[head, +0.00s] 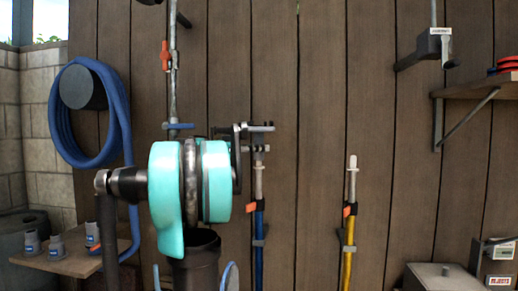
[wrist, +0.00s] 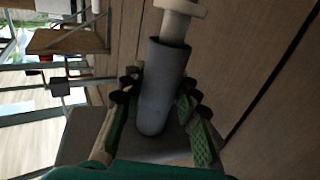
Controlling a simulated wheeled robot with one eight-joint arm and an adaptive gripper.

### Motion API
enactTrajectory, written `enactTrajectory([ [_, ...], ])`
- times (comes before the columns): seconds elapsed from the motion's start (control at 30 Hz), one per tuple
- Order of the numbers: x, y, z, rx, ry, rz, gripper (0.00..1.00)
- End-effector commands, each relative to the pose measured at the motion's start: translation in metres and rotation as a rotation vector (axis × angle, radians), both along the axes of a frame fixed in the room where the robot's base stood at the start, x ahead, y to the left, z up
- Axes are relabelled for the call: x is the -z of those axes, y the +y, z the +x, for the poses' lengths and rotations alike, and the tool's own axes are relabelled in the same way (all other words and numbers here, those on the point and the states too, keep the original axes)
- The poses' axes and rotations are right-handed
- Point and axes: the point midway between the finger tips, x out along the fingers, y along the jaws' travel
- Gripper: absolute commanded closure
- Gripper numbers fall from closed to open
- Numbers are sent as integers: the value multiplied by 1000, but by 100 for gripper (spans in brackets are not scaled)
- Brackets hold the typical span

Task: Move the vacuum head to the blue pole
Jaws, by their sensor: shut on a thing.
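The blue pole (head: 259,245) stands upright against the wooden wall in the head view. Its pale upper end is just right of my teal arm joint. In the wrist view my gripper (wrist: 160,87) is shut on a grey tube, which I take to be the neck of the vacuum head (wrist: 163,92). A wider grey part shows behind the fingers. A pale cylinder with a flange (wrist: 180,8) lines up with the tube's far end and seems to touch or enter it; I cannot tell how deep. My arm hides much of the gripper in the head view.
A yellow pole (head: 348,250) stands to the right of the blue one. A coiled blue hose (head: 62,125) hangs at left above a small shelf (head: 75,262) with several grey fittings. A wall bracket (head: 432,45) and shelf are at upper right.

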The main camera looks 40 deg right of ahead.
Motion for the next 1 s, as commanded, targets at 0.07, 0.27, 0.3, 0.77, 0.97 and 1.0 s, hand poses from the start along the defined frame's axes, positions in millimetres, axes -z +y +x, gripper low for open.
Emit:
enactTrajectory([
  [0.07,2,0,0,0,0,-1,100],
  [0.27,8,0,0,0,0,-1,100],
  [0.3,10,0,0,0,0,-1,100],
  [0.77,12,0,0,0,0,-1,100],
  [0.97,16,0,0,0,0,-1,100],
  [1.0,17,0,0,0,0,-1,100],
])
